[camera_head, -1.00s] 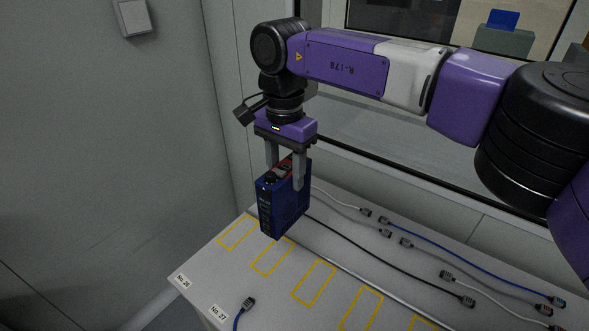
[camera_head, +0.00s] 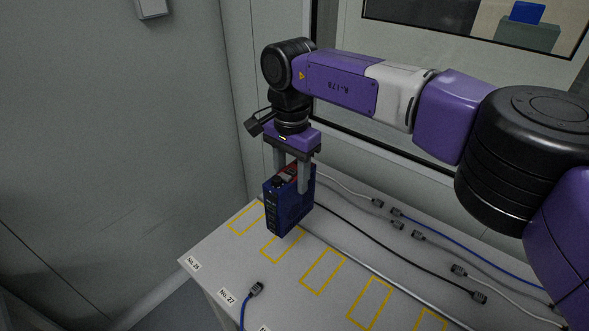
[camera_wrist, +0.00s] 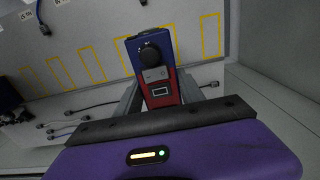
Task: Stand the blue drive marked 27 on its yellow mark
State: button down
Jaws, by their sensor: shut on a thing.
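The blue drive (camera_head: 288,207), with a red and dark top, hangs upright in my gripper (camera_head: 291,178). My gripper is shut on its upper part, one finger on each side. The drive's lower end covers the back part of the second yellow mark (camera_head: 270,251) from the left, in line with the label No. 27 (camera_head: 228,296). I cannot tell whether its base touches the table. In the wrist view, the drive's top (camera_wrist: 152,60) shows a round black knob, and a yellow outline shows beside it. I cannot read a number on the drive.
More empty yellow marks lie left (camera_head: 247,217) and right (camera_head: 323,271) on the grey table (camera_head: 215,250). A blue cable's plug (camera_head: 256,288) lies near the front edge. Several cables, including a black one (camera_head: 400,253), lie behind the marks. A wall with a window stands behind.

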notch_tip(320, 180, down, 9)
jog(key=w+a+b, duration=0.1)
jog(key=a+b, duration=0.1)
jog(key=b, duration=0.3)
jog(key=shift+w+a, duration=0.3)
jog(key=shift+w, duration=0.1)
jog(key=shift+f+b, duration=0.2)
jog(key=shift+b, duration=0.1)
jog(key=shift+f+b, duration=0.7)
jog(key=shift+f, duration=0.9)
jog(key=c, duration=0.9)
grip_release()
jog(key=shift+o, duration=1.3)
jog(key=shift+s+f, duration=0.1)
